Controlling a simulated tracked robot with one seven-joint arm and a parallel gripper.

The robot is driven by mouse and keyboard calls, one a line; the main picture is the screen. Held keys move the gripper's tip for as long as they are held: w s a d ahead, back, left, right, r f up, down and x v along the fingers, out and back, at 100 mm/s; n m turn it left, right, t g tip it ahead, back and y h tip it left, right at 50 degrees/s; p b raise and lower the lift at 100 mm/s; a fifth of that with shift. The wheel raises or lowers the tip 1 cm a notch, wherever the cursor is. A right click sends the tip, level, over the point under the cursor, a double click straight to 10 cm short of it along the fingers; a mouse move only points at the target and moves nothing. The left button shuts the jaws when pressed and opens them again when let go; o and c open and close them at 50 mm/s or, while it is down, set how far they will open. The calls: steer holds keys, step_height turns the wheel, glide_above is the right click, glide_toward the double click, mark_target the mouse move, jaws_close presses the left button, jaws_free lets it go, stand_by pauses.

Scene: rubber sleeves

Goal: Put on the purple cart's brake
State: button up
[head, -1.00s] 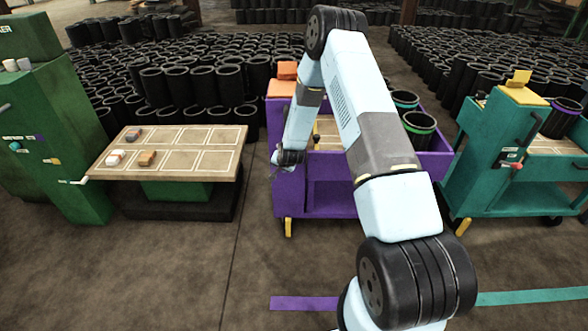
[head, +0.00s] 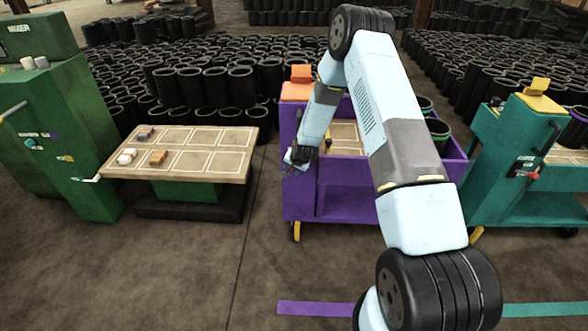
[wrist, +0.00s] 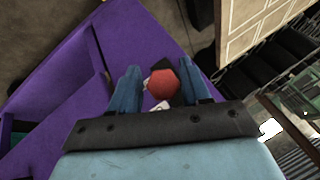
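The purple cart (head: 345,200) stands in the middle of the head view, partly behind my arm. In the wrist view its purple panel (wrist: 150,35) fills the upper left. My gripper (head: 297,160) is at the cart's left front corner. In the wrist view my gripper (wrist: 159,80) has its blue fingers apart, with a red knob (wrist: 164,83) between or just beyond the tips; I cannot tell whether they touch it. White label pieces show beside the knob. A yellow pedal-like part (head: 296,231) sits low at the cart's front left corner.
A green machine (head: 65,140) and a tan-topped table (head: 190,165) with a few small blocks stand to the left. A teal cart (head: 525,205) with a red knob (head: 533,175) stands at the right. Black sleeves crowd behind. The front floor is clear, with purple and teal stripes.

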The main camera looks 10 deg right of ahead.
steer(key=shift+o, duration=0.8)
steer(key=shift+a, duration=0.15)
steer(key=shift+r, duration=0.1)
steer(key=shift+s+r, duration=0.15)
steer(key=shift+r, duration=0.3)
steer(key=v, duration=1.2)
steer(key=shift+s+d+r, duration=0.2)
steer(key=shift+r, duration=0.05)
